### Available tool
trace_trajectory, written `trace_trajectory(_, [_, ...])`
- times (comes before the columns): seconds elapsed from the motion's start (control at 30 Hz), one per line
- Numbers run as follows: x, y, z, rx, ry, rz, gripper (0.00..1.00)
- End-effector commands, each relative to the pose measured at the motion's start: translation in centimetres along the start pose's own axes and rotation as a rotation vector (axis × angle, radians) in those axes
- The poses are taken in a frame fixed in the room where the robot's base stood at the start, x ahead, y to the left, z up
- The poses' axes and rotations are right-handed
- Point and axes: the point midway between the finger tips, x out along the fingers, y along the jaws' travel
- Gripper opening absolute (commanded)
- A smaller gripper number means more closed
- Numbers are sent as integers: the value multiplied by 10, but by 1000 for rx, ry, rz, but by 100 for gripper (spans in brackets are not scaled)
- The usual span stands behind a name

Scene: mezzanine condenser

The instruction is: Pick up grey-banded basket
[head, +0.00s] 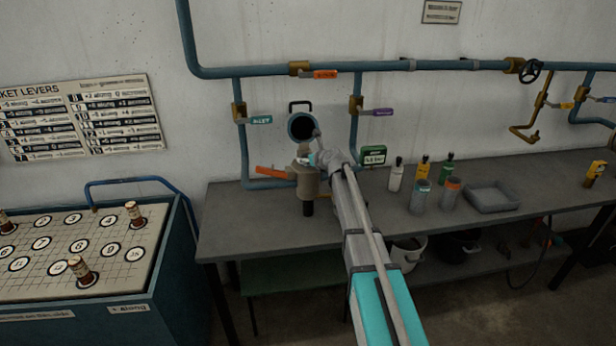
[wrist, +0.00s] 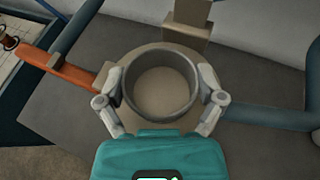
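A round cup with a grey rim, which looks like the grey-banded basket (wrist: 161,118), sits in the mouth of a beige housing (wrist: 160,52) in the wrist view. My gripper (wrist: 161,82) reaches down around it, one finger on each side. The fingertips are at or very near the rim; I cannot tell if they press on it. In the head view my gripper (head: 318,160) is over the beige housing (head: 308,186) at the back of the bench, and my arm hides the basket.
An orange lever (head: 272,172) sticks out left of the housing. Blue pipes rise on both sides, and an open round cover (head: 302,126) stands behind. Right on the bench are bottles, a teal-banded container (head: 420,196), an orange-banded one (head: 450,193) and a grey tray (head: 492,198).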

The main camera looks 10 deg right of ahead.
Motion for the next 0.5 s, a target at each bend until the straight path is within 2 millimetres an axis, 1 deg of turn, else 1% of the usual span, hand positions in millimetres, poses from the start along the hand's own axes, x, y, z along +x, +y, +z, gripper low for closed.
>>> trace_trajectory(0.03, [0,0,0,0,0,0,65])
trace_trajectory(0.17, [0,0,0,0,0,0,41])
trace_trajectory(0.2, [0,0,0,0,0,0,33])
trace_trajectory(0.27, [0,0,0,0,0,0,23])
trace_trajectory(0.5, [0,0,0,0,0,0,23])
